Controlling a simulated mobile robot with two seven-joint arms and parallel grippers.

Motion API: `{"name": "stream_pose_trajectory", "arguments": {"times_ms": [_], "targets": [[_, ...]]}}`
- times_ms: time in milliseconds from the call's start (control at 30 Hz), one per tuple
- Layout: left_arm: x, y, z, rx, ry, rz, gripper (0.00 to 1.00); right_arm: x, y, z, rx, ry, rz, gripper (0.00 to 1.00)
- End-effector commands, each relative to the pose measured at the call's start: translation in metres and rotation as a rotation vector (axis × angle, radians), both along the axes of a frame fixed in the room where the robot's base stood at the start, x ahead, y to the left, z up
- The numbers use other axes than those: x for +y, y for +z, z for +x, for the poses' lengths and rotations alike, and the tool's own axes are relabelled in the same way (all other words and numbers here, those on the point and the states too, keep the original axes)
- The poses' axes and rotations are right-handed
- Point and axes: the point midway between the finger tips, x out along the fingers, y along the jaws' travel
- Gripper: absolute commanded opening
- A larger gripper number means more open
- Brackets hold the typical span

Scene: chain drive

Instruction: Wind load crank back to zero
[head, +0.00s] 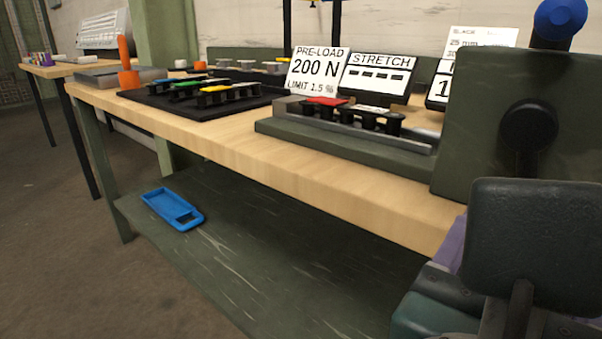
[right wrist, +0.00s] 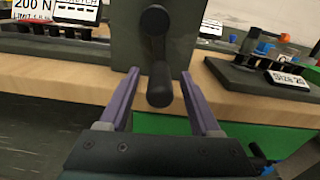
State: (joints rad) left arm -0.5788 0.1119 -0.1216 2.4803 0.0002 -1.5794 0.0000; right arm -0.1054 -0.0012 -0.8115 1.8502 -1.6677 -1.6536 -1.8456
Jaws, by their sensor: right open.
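The load crank is black and sits on the front of a dark green housing (head: 475,110). In the head view the crank (head: 528,125) shows partly, above my right gripper's body. In the right wrist view the crank (right wrist: 158,50) hangs down from its hub, with its grip (right wrist: 160,88) at the lower end. My right gripper (right wrist: 160,74) is open, with one purple finger on each side of the grip and visible gaps to both. The STRETCH display (head: 375,76) shows dashes. Another display (head: 438,94) is mostly hidden by the housing. My left gripper is not in view.
A PRE-LOAD 200 N card (head: 318,70) stands beside the displays. A long fixture (head: 340,140) with a red-topped chain piece lies left of the housing. A black mat (head: 150,98) with chain pieces is further left. A blue tray (head: 172,207) lies on the lower shelf.

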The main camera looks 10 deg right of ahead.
Motion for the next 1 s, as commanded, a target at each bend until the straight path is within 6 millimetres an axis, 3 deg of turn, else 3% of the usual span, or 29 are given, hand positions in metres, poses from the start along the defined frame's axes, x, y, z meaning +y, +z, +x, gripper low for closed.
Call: {"name": "stream_pose_trajectory", "arguments": {"times_ms": [300, 867, 1000], "targets": [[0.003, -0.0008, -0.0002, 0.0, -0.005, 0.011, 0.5, 0.0008, 0.0001, -0.0012, 0.001, -0.001, 0.001, 0.64], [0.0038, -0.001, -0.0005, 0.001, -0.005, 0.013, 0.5, 0.0006, 0.0001, -0.0009, 0.001, -0.001, 0.001, 0.02], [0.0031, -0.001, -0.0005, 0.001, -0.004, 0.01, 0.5, 0.0006, 0.0, -0.0009, 0.001, -0.001, 0.001, 0.0]]}}
